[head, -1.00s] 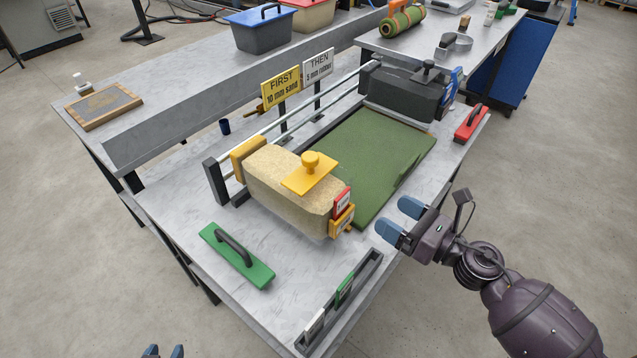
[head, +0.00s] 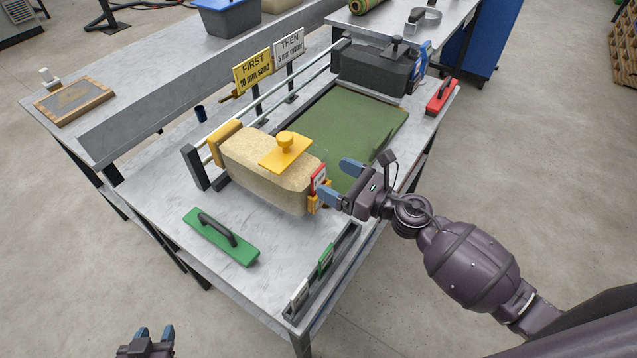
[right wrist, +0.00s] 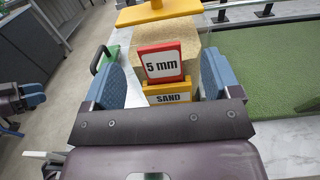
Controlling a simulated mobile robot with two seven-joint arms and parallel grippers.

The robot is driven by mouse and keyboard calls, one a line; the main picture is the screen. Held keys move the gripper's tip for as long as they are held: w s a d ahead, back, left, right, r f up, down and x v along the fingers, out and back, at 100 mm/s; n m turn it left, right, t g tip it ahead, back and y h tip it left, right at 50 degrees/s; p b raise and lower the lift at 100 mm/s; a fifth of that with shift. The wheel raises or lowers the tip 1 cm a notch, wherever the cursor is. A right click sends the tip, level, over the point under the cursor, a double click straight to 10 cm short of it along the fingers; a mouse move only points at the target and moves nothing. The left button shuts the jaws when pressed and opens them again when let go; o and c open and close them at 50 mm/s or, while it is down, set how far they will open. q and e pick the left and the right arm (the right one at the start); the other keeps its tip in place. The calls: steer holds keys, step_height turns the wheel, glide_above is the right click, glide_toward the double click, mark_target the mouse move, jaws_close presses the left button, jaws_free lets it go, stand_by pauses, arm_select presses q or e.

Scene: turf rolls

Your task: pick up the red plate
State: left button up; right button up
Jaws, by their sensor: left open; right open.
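The red plate (head: 318,179), marked "5 mm" in the right wrist view (right wrist: 161,63), stands upright at the near right end of the sand-coloured block (head: 265,172). Just below it is a yellow plate (right wrist: 170,97) marked "SAND". My right gripper (head: 339,181) is open close to the red plate. In the right wrist view the plate shows between the two blue fingers, with gaps on both sides; its depth between them is hard to tell. My left gripper (head: 154,335) is open and empty at the bottom edge, off the table.
A yellow handled plate (head: 287,150) lies on the block. Green turf (head: 350,125) lies behind it. A green float (head: 222,236) and a rack with small plates (head: 325,265) are at the front.

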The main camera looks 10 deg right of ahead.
steer(key=x, duration=0.3)
steer(key=shift+s, duration=0.1)
steer(key=shift+a, duration=0.1)
steer(key=c, duration=1)
arm_select(q)
steer(key=shift+s+r, duration=0.1)
steer(key=shift+r, duration=0.05)
arm_select(e)
step_height(320, 180, up, 11)
steer(key=p, duration=0.7)
glide_above(320, 172)
steer(key=v, duration=0.2)
arm_select(q)
step_height(320, 172, up, 7)
steer(key=p, duration=0.1)
steer(key=shift+s, duration=0.3)
arm_select(e)
steer(key=shift+a+r, duration=0.2)
steer(key=shift+r, duration=4.25)
